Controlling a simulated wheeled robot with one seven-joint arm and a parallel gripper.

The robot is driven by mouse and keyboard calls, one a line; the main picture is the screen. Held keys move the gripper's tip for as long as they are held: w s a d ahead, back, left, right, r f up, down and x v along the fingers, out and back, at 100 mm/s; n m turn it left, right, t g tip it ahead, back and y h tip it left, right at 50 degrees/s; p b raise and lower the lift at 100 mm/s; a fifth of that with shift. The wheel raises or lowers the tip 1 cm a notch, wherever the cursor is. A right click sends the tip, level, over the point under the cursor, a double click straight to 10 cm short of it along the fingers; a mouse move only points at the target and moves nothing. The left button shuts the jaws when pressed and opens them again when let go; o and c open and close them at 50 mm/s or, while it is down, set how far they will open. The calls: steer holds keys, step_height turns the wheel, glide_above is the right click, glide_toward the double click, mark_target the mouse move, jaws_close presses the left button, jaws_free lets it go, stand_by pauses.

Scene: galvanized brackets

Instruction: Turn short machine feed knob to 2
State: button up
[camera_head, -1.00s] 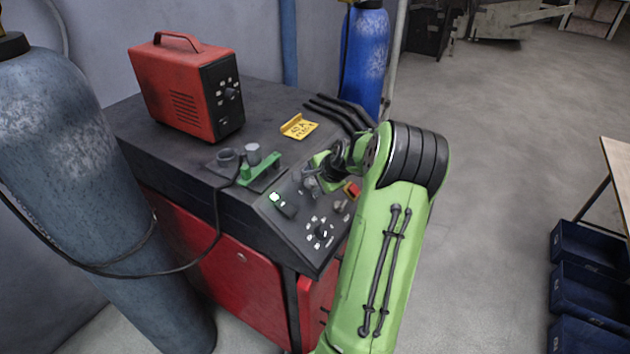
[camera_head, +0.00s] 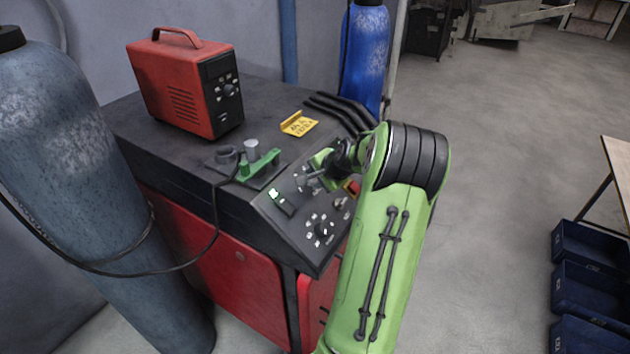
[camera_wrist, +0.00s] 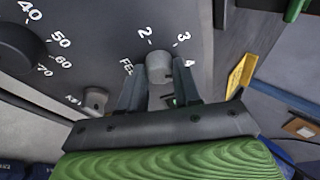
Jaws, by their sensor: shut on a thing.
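The feed knob is a short grey cylinder (camera_wrist: 160,67) on the dark sloped panel (camera_head: 282,222). The printed numbers 2, 3 and 4 and part of the word FEED show around it in the wrist view. My gripper (camera_wrist: 160,72) is shut on the knob, with one dark finger on each side of it. In the head view my gripper (camera_head: 318,178) is at the upper part of the panel, and my green arm comes from the right. The fingers hide part of the scale. I cannot make out a pointer mark on the knob.
A larger black dial (camera_wrist: 18,48) with numbers 40 to 70 and a small grey knob (camera_wrist: 95,100) are close by. A red emergency button (camera_head: 352,187), a green-lit switch (camera_head: 275,193), a yellow sign (camera_head: 298,124) and a red machine (camera_head: 180,90) surround the panel.

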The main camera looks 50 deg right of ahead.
steer(key=n+b, duration=0.2)
steer(key=n+t+b, duration=0.1)
steer(key=n, duration=0.2)
steer(key=shift+d+f+n+t+y+b, duration=0.1)
steer(key=shift+f+n+t+y+b, duration=0.05)
steer(key=shift+n+t+y+b, duration=0.2)
steer(key=n+t+y+b, duration=0.1)
steer(key=n+b, duration=0.1)
steer(key=n, duration=0.4)
steer(key=n+y, duration=0.1)
steer(key=n, duration=0.1)
steer(key=n+y, duration=0.1)
steer(key=n, duration=0.2)
steer(key=shift+d+n, duration=0.1)
steer(key=shift+n, duration=0.25)
steer(key=n, duration=0.3)
steer(key=n+y+p, duration=0.1)
steer(key=n, duration=0.2)
steer(key=shift+g+y+p, duration=0.25)
steer(key=shift+p, duration=0.05)
steer(key=o, duration=1)
steer(key=shift+o, duration=0.2)
